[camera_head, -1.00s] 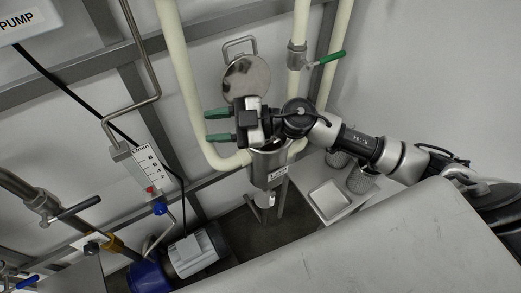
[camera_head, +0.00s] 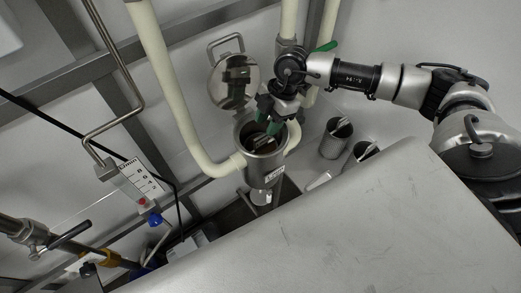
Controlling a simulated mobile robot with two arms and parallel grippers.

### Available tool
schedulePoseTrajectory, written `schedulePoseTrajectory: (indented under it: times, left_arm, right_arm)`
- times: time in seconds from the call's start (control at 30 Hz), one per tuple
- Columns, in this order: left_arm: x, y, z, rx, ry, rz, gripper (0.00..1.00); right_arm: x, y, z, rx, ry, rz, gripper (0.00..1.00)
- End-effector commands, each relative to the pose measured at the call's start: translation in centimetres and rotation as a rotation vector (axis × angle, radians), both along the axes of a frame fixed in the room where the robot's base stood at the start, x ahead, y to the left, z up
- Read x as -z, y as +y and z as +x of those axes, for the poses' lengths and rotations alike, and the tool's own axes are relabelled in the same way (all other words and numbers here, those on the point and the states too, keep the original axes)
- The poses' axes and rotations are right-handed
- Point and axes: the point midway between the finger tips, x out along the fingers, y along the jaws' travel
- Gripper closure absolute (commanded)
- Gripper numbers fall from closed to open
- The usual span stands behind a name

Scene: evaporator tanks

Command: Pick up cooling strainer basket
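The strainer housing (camera_head: 264,172) is an upright steel cylinder with a label on its front, set between cream pipes. Its top is open, and its round shiny lid (camera_head: 226,92) is swung up behind it. Inside the mouth a basket's rim or handle (camera_head: 260,143) shows in part; the rest is hidden by the housing wall and my gripper. My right gripper (camera_head: 268,117) points down at the mouth from above. Its two green fingers look apart, with the tips at or just inside the opening. I cannot see a grip on the basket. My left gripper is not in view.
A large grey surface (camera_head: 330,235) fills the lower right. Cream pipes (camera_head: 175,95) flank the housing closely.

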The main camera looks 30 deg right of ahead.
Motion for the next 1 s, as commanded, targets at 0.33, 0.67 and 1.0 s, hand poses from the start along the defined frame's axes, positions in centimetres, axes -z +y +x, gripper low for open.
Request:
schedulePoseTrajectory:
  times: [0.33, 0.67, 1.0]
  left_arm:
    - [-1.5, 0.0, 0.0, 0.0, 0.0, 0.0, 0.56]
    - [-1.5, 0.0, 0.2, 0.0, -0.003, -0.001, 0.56]
    - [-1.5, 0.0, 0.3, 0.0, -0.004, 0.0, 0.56]
  right_arm:
    - [3.8, 2.0, -0.5, -0.001, 0.002, 0.003, 0.62]
    - [4.9, 2.4, -0.5, -0.001, 0.0, 0.002, 0.62]
    - [4.8, 2.3, -0.5, -0.001, -0.001, 0.002, 1.0]
